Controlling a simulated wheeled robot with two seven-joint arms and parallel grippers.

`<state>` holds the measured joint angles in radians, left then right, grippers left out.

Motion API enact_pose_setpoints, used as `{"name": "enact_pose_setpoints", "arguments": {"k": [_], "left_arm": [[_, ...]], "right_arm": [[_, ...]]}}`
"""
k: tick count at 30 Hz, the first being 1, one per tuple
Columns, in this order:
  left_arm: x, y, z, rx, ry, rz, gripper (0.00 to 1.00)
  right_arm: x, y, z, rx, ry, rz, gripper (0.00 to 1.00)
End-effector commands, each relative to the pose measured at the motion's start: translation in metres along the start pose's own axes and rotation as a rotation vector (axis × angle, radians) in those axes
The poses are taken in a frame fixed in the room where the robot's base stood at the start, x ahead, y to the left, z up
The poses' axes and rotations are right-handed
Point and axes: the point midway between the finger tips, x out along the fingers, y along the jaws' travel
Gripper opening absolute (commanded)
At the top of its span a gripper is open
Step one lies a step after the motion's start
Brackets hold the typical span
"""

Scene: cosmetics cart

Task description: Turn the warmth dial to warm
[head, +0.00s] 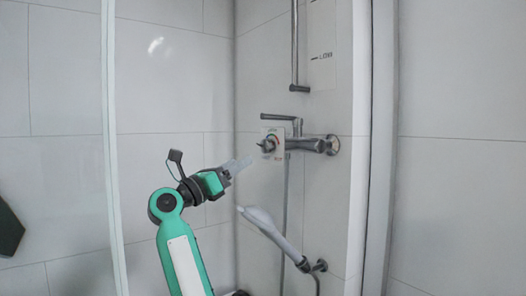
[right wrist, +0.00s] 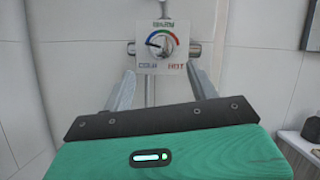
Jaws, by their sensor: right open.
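The warmth dial (head: 268,144) is on a small white plate at the left end of the chrome shower mixer (head: 312,144) in the head view. In the right wrist view the dial (right wrist: 163,44) has a blue, green and red arc, with COLD at lower left and HOT at lower right. The word at the top is blurred. Its pointer points left, at the blue part. My right gripper (head: 238,167) is open and empty, to the left of and a little below the dial, apart from it. In the wrist view its fingers (right wrist: 162,72) spread either side below the dial. My left gripper is not in view.
A lever handle (head: 282,117) sticks out above the mixer. A hand shower (head: 270,230) hangs in a holder below, with a hose. A vertical rail (head: 294,50) is above. A white post (head: 360,150) stands right of the mixer. Tiled walls surround it.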

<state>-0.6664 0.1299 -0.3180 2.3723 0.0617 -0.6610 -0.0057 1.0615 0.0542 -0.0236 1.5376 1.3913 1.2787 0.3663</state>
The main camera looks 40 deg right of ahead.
Motion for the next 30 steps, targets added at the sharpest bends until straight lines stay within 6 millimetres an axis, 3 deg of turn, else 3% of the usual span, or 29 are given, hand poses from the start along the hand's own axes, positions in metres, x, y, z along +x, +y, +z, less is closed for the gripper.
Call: {"name": "enact_pose_setpoints", "arguments": {"k": [6,12,18,26,30], "left_arm": [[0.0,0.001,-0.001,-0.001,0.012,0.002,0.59],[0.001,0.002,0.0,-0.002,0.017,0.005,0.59],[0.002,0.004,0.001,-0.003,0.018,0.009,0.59],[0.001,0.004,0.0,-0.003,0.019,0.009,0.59],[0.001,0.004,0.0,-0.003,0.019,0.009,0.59]], "right_arm": [[0.05,-0.001,0.0,0.0,0.0,-0.005,0.59],[0.08,-0.001,0.0,0.001,0.001,-0.003,0.59],[0.092,-0.001,0.0,0.001,0.001,-0.001,0.59],[0.093,0.0,0.0,0.001,0.001,0.0,0.59],[0.093,0.0,0.0,0.001,0.001,0.0,0.34]]}}
